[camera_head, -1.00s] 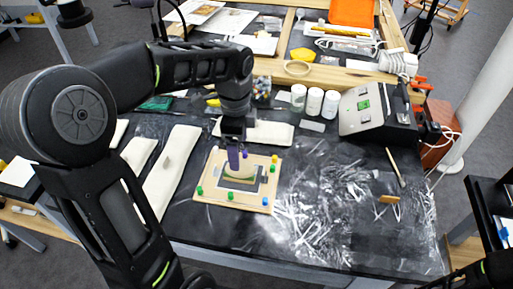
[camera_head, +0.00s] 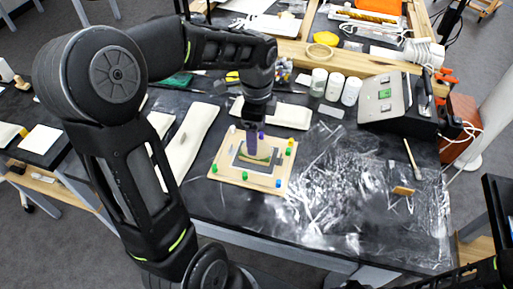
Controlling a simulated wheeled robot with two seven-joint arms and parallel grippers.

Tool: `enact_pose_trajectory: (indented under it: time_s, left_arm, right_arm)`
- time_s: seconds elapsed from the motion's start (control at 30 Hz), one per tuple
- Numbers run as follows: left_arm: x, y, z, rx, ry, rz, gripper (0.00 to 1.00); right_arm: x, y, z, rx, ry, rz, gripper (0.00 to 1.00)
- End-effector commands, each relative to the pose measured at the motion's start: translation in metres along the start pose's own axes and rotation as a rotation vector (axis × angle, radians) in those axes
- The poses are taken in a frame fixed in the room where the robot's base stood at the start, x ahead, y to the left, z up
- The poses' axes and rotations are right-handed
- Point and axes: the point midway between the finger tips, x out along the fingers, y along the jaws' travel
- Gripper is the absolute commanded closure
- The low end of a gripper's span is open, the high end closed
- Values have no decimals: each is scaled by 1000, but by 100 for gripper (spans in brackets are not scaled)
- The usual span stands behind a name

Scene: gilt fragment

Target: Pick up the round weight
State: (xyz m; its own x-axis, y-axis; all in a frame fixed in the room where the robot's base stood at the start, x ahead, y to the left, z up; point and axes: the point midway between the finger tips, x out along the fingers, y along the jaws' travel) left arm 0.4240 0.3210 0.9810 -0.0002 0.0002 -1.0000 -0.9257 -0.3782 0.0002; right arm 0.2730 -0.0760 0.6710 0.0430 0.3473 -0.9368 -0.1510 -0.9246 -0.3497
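A wooden board (camera_head: 228,181) with small coloured pegs lies on the black table. A greenish-tan curved fragment (camera_head: 257,158) lies on the grey sheet at its middle. My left gripper (camera_head: 252,151) has purple fingers and points down just above or at the fragment. Its fingertips overlap the fragment in the view, and I cannot tell contact or finger gap. I cannot clearly make out a round weight; the gripper hides part of the board. A small object (camera_head: 183,138) lies on the long white pad (camera_head: 192,150) left of the board. My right gripper is not clearly visible.
White-lidded jars (camera_head: 334,86) and a grey device (camera_head: 383,98) stand behind the board. Crumpled clear film (camera_head: 335,185) covers the table to the right. A brush (camera_head: 411,155) lies farther right. Another white pad (camera_head: 283,113) lies just behind the board.

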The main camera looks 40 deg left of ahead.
Motion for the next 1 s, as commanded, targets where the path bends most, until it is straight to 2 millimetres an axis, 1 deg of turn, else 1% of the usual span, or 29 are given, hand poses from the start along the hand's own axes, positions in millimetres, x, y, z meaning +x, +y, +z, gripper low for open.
enact_pose_trajectory:
  time_s: [0.07,0.17,0.3,0.43,0.53,1.0]
  left_arm:
    - [3,0,0,0,0,2,20]
    - [12,1,1,-1,-1,4,20]
    - [34,1,1,0,-1,6,20]
    - [49,0,1,-1,0,3,20]
    - [52,0,1,-1,0,1,20]
    - [52,0,1,-1,0,0,20]
  right_arm:
    - [-2,-1,0,0,0,0,64]
    - [-6,-2,1,1,-1,1,64]
    - [-11,-3,2,2,-3,3,64]
    - [-12,-3,2,3,-4,4,64]
    - [-12,-3,2,3,-4,4,64]
    - [-12,-3,2,3,-4,4,64]
